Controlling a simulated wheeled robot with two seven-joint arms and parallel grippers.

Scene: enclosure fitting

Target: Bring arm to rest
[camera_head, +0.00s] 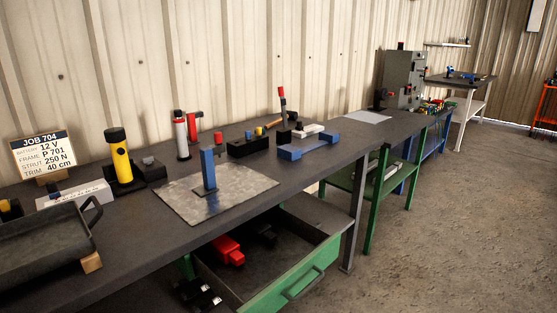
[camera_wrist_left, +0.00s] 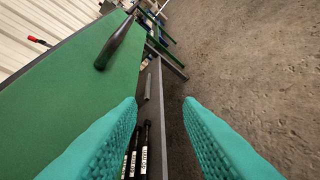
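My left gripper (camera_wrist_left: 160,102) shows in the left wrist view as two teal ribbed fingers set apart, with nothing held between them. Beyond and below the fingers are the green front of a drawer (camera_wrist_left: 75,100) with a dark handle (camera_wrist_left: 115,42), and the concrete floor. Neither of my grippers shows in the head view. The right gripper is in no view.
In the head view the green drawer (camera_head: 300,282) stands open under the workbench (camera_head: 130,217), with a red tool (camera_head: 228,250) inside. A blue post (camera_head: 208,170) stands on a metal plate (camera_head: 245,188). A tray (camera_head: 45,240) sits left. The floor (camera_head: 450,240) is clear.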

